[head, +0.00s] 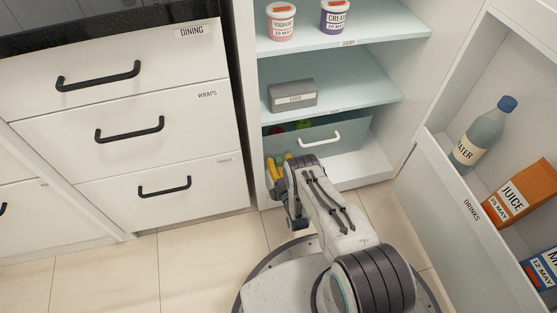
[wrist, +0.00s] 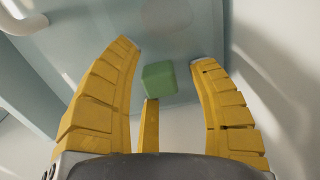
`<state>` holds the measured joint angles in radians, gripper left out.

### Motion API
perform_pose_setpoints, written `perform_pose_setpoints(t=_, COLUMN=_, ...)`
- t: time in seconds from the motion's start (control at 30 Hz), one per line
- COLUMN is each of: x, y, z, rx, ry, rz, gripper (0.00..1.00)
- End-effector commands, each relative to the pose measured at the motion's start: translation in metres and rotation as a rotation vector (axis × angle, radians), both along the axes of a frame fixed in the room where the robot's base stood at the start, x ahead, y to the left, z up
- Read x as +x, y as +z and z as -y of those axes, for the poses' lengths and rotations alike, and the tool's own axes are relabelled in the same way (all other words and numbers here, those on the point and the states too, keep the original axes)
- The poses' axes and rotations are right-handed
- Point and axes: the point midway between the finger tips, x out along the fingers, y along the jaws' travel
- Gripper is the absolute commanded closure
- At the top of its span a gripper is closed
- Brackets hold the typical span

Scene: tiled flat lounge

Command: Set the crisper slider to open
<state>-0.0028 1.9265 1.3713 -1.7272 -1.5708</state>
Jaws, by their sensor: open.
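The crisper drawer (head: 350,133) is at the bottom of the open fridge, with a white handle (head: 322,139) that also shows at the upper left of the wrist view (wrist: 22,24). A small green block (wrist: 158,78), which looks like the slider knob, is on the drawer's pale blue front (wrist: 75,45). My gripper (wrist: 165,53) is open, with its yellow fingers spread on either side of the green block. I cannot tell whether any finger touches it. In the head view my gripper (head: 277,166) is at the drawer's lower left. Any slider markings are not readable.
The fridge door stands open at right, its drinks bin (head: 428,180) holding a water bottle (head: 480,134) and a juice carton (head: 520,194). Shelves above hold a grey box (head: 292,96) and two tubs. White kitchen drawers (head: 120,125) stand at left. The tiled floor (head: 190,245) at left is clear.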

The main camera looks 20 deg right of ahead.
Motion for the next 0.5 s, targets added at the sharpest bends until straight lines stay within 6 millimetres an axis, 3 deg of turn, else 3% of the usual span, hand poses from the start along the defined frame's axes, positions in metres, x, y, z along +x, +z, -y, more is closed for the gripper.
perform_pose_setpoints(t=0.17, x=-0.0001, y=-0.0002, z=0.0001, rx=0.000, ry=0.000, rz=0.000, gripper=0.45)
perform_pose_setpoints(t=0.5, x=0.0001, y=-0.0001, z=0.0001, rx=0.000, ry=0.000, rz=0.000, gripper=0.76)
